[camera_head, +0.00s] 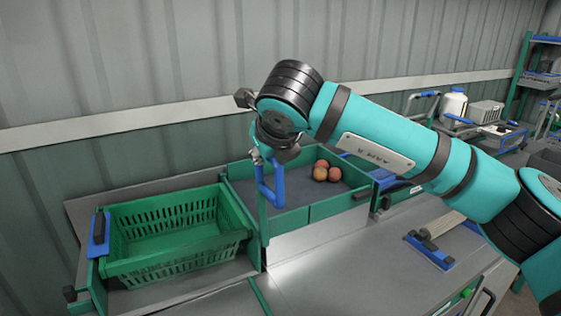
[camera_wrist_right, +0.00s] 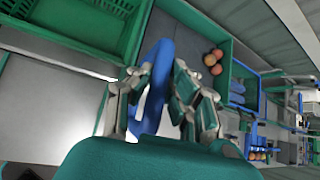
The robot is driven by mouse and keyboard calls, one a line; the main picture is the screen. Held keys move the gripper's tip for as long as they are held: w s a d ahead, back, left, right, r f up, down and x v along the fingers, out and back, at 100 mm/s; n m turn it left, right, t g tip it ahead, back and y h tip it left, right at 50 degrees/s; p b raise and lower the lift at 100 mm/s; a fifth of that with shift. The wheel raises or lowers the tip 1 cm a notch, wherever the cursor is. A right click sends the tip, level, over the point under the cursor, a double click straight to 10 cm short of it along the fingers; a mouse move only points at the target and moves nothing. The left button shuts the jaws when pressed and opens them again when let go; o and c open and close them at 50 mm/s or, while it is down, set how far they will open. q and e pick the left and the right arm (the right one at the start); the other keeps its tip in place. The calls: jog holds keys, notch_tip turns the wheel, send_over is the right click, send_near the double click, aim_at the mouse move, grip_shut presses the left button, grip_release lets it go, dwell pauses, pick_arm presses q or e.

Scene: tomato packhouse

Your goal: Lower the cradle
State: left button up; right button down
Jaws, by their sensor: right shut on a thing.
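The cradle (camera_head: 195,292) is a grey tray with green side plates at the left of the bench. A green slatted crate (camera_head: 180,262) sits in it and looks empty; its corner shows in the wrist view (camera_wrist_right: 100,22). A blue handle (camera_head: 277,186) stands at the cradle's right side, on a green post. My right gripper (camera_head: 265,158) is shut on this blue handle from above. In the wrist view its two fingers (camera_wrist_right: 154,98) lie on either side of the blue handle (camera_wrist_right: 158,62). My left gripper is not in view.
A green-walled bin (camera_head: 337,207) right of the handle holds a few red tomatoes (camera_head: 326,171). A blue fitting (camera_head: 98,236) is at the cradle's left end. A blue-edged item (camera_head: 430,250) lies on the bench at right. The ribbed wall (camera_head: 130,60) is close behind.

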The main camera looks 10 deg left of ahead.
jog(key=shift+s+a+r+t+b, duration=0.35)
jog(key=shift+a+b, duration=0.1)
jog(key=shift+a, duration=0.15)
jog(key=shift+a, duration=0.1)
jog(key=c, duration=1.6)
grip_release()
jog(key=shift+s+f, duration=0.1)
jog(key=o, duration=0.4)
jog(key=shift+s+a+f, duration=0.1)
jog(key=shift+s+a, duration=0.05)
jog(key=shift+a, duration=0.05)
jog(key=shift+c, duration=0.2)
jog(key=v, duration=1.2)
jog(key=shift+a, duration=0.1)
